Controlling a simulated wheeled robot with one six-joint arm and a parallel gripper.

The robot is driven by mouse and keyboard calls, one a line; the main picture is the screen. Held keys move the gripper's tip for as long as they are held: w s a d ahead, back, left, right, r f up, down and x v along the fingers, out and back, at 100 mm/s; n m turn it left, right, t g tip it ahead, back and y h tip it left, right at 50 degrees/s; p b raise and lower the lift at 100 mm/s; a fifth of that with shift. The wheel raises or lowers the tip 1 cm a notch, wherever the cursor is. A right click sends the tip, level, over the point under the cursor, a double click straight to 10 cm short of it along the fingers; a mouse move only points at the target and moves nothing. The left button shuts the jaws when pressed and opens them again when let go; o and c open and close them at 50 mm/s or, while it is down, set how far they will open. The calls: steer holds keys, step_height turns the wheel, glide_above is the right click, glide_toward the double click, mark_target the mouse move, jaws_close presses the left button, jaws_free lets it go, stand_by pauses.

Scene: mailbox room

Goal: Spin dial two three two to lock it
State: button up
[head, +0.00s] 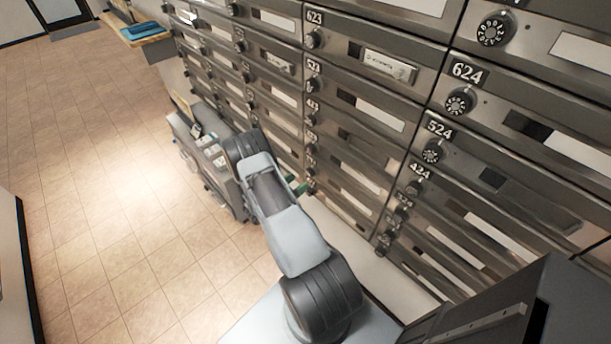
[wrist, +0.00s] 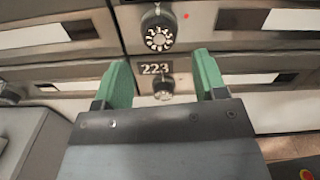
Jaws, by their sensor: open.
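In the wrist view, my gripper (wrist: 162,62) is open and empty, with its two green fingers spread apart. A round dial (wrist: 163,88) under a label reading 223 (wrist: 155,69) shows between the fingers, apart from both. A larger-looking white-numbered dial (wrist: 158,38) is above it, beyond the fingertips; its own label is out of view. No label reading 232 can be made out in either view. In the head view, the green fingers (head: 299,187) are low beside the mailbox wall, mostly hidden behind my arm, and the dial near them is hidden.
Mailbox doors with dials, such as 624 (head: 460,102) and 524 (head: 432,152), fill the right side. A grey cabinet (head: 226,188) with items on top stands left of my arm. Tiled floor (head: 110,190) is open at left. A red mark (wrist: 185,16) sits beside the upper dial.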

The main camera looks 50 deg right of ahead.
mark_target(308, 175)
steer(key=shift+s+d, duration=0.2)
steer(key=shift+d, duration=2.25)
steer(key=shift+c, duration=0.5)
steer(key=c, duration=0.8)
steer(key=shift+f+m, duration=0.1)
steer(key=shift+m, duration=0.2)
